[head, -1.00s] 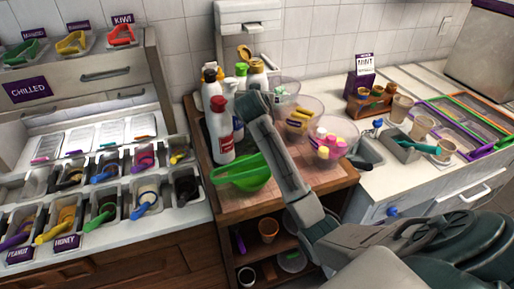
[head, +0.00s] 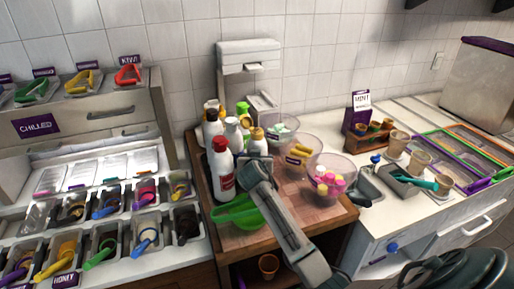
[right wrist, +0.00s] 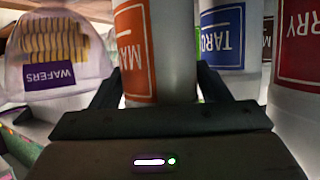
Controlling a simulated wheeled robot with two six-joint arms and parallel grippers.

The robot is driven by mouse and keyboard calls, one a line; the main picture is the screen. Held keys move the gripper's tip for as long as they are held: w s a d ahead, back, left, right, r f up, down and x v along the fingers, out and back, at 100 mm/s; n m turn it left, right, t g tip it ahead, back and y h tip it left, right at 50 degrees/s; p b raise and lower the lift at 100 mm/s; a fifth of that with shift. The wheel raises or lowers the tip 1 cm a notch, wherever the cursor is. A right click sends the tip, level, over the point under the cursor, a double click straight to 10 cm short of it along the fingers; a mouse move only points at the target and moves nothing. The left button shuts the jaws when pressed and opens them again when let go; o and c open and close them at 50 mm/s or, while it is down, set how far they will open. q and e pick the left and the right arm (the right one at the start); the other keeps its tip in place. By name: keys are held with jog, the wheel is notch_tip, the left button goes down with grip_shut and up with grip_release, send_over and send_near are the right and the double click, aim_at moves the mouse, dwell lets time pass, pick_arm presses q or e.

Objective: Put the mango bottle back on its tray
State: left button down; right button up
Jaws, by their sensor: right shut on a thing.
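My right gripper (head: 255,164) is shut on the mango bottle (head: 257,146), a white bottle with a yellow cap. Its orange label, partly cut off, shows between the fingers in the right wrist view (right wrist: 135,50). In the head view my gripper hides its lower part, so I cannot tell whether its base touches the wooden-edged tray top (head: 333,214). The red-capped bottle (head: 221,170) stands at left, and other white bottles (head: 232,133) stand behind. The taro bottle (right wrist: 222,35) and a red-labelled bottle (right wrist: 296,60) are close beside it. My left gripper is not in view.
Clear bowls hold wafers (head: 299,151) and pink and yellow pieces (head: 329,180) at right. A dispenser (head: 248,56) stands behind. The tray top's front right corner is bare.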

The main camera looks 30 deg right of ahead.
jog(key=shift+f, duration=0.1)
dwell(0.3)
jog(key=shift+f+b, duration=0.35)
jog(key=shift+s+f, duration=0.1)
jog(key=shift+f, duration=0.1)
jog(key=o, duration=1)
jog(key=shift+s+a+f, duration=0.15)
jog(key=shift+f, duration=0.05)
jog(key=shift+c, duration=0.2)
